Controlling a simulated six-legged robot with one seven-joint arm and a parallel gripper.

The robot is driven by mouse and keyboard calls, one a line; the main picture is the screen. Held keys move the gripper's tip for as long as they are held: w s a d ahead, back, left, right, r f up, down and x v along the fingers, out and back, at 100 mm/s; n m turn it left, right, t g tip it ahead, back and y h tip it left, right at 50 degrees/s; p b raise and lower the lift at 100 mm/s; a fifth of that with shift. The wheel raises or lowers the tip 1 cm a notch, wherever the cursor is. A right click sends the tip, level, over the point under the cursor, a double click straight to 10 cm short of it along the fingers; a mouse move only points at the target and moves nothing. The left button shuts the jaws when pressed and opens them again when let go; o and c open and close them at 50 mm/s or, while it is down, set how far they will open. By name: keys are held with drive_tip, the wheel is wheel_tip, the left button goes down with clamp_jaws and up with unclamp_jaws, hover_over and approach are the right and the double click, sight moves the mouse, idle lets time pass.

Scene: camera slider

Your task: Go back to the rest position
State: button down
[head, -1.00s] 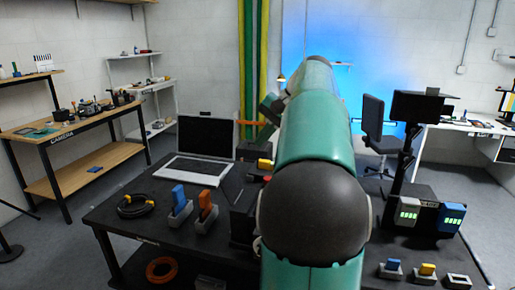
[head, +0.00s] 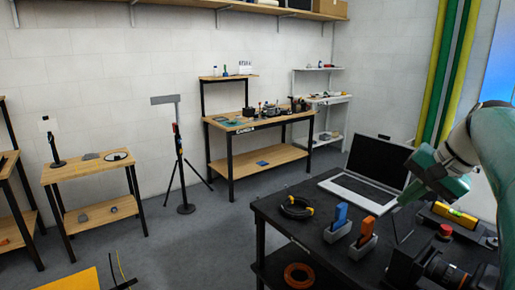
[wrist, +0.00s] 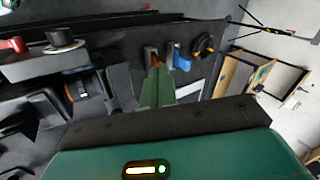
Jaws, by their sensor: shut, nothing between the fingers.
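My gripper (wrist: 157,70) is shut and empty; its two green fingers lie together in the wrist view. It hangs over the black table (wrist: 120,45), and its tips appear in line with the grey holders of the orange block and the blue block (wrist: 181,60). I cannot tell the height gap. In the head view my green arm comes in from the right edge and bends down above the table, beside the laptop.
The black table holds a laptop (head: 372,170), a cable coil (head: 297,207), a blue block (head: 341,217), an orange block (head: 366,229), a camera (head: 445,270) and a red knob (head: 445,230). A tripod stand (head: 181,150) and wooden benches stand left. The floor between (head: 200,245) is clear.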

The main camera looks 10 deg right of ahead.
drive_tip(key=s+a+f+n+h, duration=0.1)
drive_tip(key=s+a+f+n, duration=0.4)
drive_tip(key=a+f, duration=0.3)
drive_tip(key=s+a+f+n+h, duration=0.1)
drive_tip(key=s+a+f+n, duration=0.4)
drive_tip(key=a, duration=1.1)
wheel_tip(320, 180, down, 3)
drive_tip(key=s, duration=0.2)
drive_tip(key=shift+s+h, duration=0.4)
drive_tip(key=shift+s+f, duration=0.1)
drive_tip(key=shift+s, duration=0.05)
